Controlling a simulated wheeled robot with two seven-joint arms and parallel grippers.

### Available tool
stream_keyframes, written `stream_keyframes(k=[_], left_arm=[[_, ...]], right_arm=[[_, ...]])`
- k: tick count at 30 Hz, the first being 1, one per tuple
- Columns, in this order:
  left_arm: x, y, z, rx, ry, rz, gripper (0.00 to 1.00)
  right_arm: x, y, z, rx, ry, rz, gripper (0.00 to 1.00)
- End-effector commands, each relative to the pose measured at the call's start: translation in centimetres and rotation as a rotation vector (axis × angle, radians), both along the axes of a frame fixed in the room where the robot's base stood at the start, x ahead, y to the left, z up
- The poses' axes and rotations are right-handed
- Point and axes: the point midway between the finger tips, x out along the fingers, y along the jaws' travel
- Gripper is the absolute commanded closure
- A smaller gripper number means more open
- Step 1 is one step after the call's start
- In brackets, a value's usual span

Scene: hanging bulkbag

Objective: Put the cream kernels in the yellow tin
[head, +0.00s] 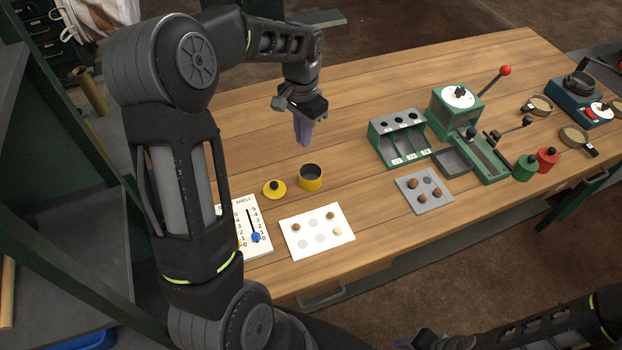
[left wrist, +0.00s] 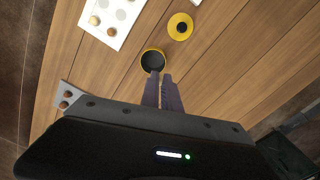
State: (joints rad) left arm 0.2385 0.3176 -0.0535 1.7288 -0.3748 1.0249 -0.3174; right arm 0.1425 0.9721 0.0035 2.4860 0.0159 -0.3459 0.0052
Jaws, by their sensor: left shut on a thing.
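The yellow tin (head: 311,184) stands open on the bench, dark inside; it also shows in the left wrist view (left wrist: 152,50). Its yellow lid (head: 274,189) with a black knob lies beside it. A white card (head: 300,245) with printed circles holds one cream kernel (head: 338,231) and two brown ones (head: 296,227); several circles are empty. My left gripper (head: 304,144) points down above the bench, by the tin in both views. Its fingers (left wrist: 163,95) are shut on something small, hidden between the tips. My right gripper cannot be made out clearly at the bottom edge.
A grey plate (head: 436,203) with several brown kernels lies right of the card. A green slotted rack (head: 384,158) and a green machine with a red-knobbed lever (head: 448,110) stand behind it. A sliding counter board (head: 259,245) lies left of the card.

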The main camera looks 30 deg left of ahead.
Motion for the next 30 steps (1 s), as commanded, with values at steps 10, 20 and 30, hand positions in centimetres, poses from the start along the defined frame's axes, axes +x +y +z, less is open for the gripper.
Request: stream_keyframes(k=[10, 20, 30], left_arm=[[0.0, 0.0, -4.2, 0.000, 0.000, 0.001, 1.00], [0.0, 0.0, -5.2, 0.000, 0.000, 0.000, 1.00], [0.0, 0.0, -5.2, 0.000, 0.000, 0.000, 0.80]], right_arm=[[0.2, 0.3, -2.9, 0.007, -0.011, 0.002, 0.64], [0.3, 0.4, -3.3, 0.010, -0.015, 0.003, 0.64], [0.3, 0.4, -3.3, 0.010, -0.015, 0.003, 0.64]])
